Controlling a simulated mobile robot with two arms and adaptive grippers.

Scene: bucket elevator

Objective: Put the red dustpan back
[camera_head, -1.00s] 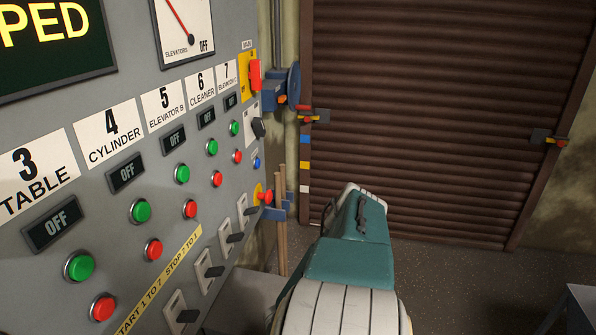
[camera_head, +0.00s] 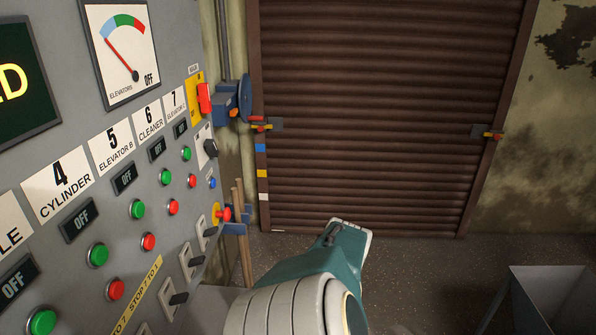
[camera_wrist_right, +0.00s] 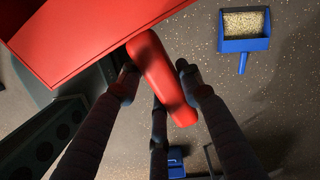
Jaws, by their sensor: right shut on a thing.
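In the right wrist view the red dustpan (camera_wrist_right: 92,32) fills the upper left, with its red handle (camera_wrist_right: 160,75) pointing down and right. My right gripper (camera_wrist_right: 157,82) has its dark fingers closed around this handle. The dustpan's pan is partly cut off by the frame edge. The dustpan does not show in the head view, where one of my arms rises at the bottom centre. My left gripper is in neither view.
A control panel (camera_head: 120,190) with buttons and switches stands on the left. A brown shutter (camera_head: 375,110) is behind. A grey metal bin (camera_head: 550,295) is at lower right. In the wrist view a blue dustpan (camera_wrist_right: 241,34) with grain lies on the speckled floor (camera_wrist_right: 285,110).

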